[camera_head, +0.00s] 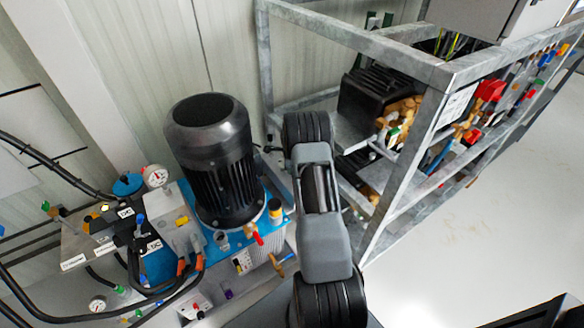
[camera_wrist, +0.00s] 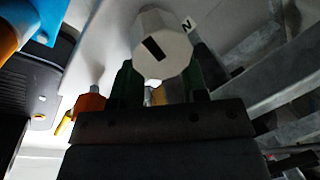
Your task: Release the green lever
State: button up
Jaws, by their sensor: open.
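In the wrist view my gripper (camera_wrist: 157,82) points away from the camera, with two dark green uprights that look like its fingers standing apart. A pale round knob (camera_wrist: 162,45) with a black slot shows between and above them. A small pale and yellowish part shows in the gap; I cannot tell what it is. I cannot surely pick out the green lever in the wrist view. In the head view a small green part (camera_head: 46,205) is at the far left of the pump unit; I cannot tell if it is the lever. My arm hides the gripper there.
A black motor (camera_head: 212,150) stands on a blue-topped tank (camera_head: 215,250) with hoses and gauges at left. A grey metal frame (camera_head: 400,190) with valves stands at right. In the wrist view an orange part (camera_wrist: 90,104) and yellow handle (camera_wrist: 63,124) sit left of my gripper. Open floor (camera_head: 500,210) lies at right.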

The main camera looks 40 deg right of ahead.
notch_tip(320, 180, up, 13)
jog(key=s+a+p, duration=0.1)
jog(key=s+p, duration=0.1)
jog(key=shift+a+p, duration=0.3)
jog(key=shift+p, duration=0.1)
dwell(0.3)
jog(key=s+a+r+n+g+y+p, duration=0.1)
jog(key=s+a+r+n+g+p, duration=0.2)
jog(key=s+a+n, duration=0.6)
jog(key=s+a+r+n+t+p, duration=0.1)
jog(key=s+a+r+n+p, duration=0.3)
jog(key=r, duration=0.8)
jog(key=s+a+r+n+t+p, duration=0.2)
jog(key=s+a+r+n+p, duration=0.3)
jog(key=r, duration=0.6)
jog(key=s+a+r+n+t+p, duration=0.1)
jog(key=s+a+r+n+p, duration=0.3)
jog(key=a+r+n+p, duration=0.4)
notch_tip(320, 180, up, 5)
jog(key=shift+s+a+f+t+p, duration=0.15)
jog(key=shift+s+a+t+p, duration=0.25)
jog(key=shift+a+p, duration=0.25)
jog(key=shift+d, duration=0.2)
